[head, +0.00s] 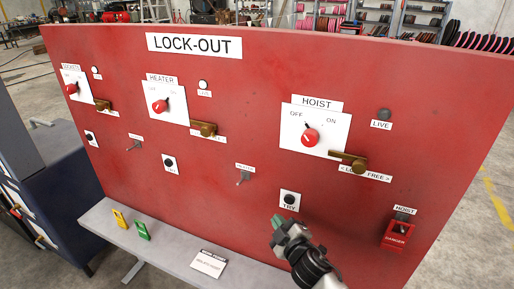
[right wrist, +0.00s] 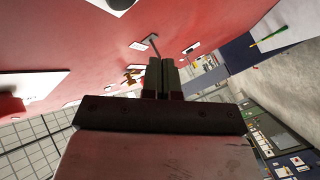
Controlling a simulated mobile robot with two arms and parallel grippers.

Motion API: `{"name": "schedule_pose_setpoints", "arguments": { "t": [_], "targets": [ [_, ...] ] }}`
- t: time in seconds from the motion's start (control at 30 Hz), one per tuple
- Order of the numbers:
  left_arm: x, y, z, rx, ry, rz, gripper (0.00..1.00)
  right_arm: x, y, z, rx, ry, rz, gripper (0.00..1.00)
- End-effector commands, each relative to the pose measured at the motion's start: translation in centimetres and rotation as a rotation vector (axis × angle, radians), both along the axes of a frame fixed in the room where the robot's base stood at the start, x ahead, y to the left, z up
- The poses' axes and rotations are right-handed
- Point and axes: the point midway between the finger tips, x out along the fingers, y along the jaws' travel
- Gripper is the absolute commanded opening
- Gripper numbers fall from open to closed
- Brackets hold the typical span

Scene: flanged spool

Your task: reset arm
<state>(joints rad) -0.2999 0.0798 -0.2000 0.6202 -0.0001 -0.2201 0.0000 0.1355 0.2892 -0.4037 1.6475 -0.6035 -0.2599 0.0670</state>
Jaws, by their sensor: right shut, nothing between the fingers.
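My right gripper (head: 281,230) is in front of the lower middle of the red LOCK-OUT panel (head: 250,120), just below and left of the TRY button (head: 290,199). Its fingers are shut with nothing between them. The closed fingers also show in the right wrist view (right wrist: 162,75), with the panel beyond. I cannot tell whether the fingertips touch the panel. My left gripper is not in view.
The HOIST knob (head: 310,137) and a brass latch (head: 350,160) are above the gripper. A red DANGER piece (head: 397,233) is at right. Below is a grey ledge (head: 165,250) with a yellow tag (head: 120,219), a green tag (head: 142,230) and a card (head: 209,263).

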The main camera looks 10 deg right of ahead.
Motion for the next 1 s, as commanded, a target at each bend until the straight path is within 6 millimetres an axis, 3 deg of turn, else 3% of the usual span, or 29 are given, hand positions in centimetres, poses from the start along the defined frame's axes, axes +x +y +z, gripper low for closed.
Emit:
{"name": "schedule_pose_setpoints", "arguments": {
  "t": [0.07,0.17,0.27,0.4,0.47,0.57,0.7,0.77,0.9,1.0],
  "targets": [
    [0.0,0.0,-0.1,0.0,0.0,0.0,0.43,-0.1,-0.2,-0.9,0.003,0.018,-0.004,0.0],
    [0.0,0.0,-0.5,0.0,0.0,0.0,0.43,-0.6,-0.8,-4.3,0.019,0.088,-0.024,0.0],
    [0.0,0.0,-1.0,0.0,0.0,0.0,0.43,-2.0,-1.8,-10.3,0.049,0.211,-0.061,0.0],
    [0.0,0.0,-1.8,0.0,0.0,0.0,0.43,-6.1,-3.6,-20.3,0.106,0.424,-0.132,0.0],
    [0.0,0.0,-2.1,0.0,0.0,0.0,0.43,-8.3,-4.3,-24.2,0.13,0.512,-0.165,0.0],
    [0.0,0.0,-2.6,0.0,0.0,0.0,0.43,-12.8,-5.3,-30.5,0.171,0.658,-0.224,0.0],
    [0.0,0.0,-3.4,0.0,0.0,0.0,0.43,-20.4,-6.5,-38.1,0.224,0.856,-0.315,0.0],
    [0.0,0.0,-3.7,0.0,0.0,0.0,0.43,-24.0,-6.8,-41.0,0.245,0.939,-0.356,0.0],
    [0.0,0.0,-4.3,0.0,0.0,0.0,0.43,-33.1,-7.4,-46.5,0.294,1.125,-0.459,0.0],
    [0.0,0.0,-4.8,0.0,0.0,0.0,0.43,-39.4,-7.5,-49.2,0.322,1.24,-0.529,0.0]
  ]
}}
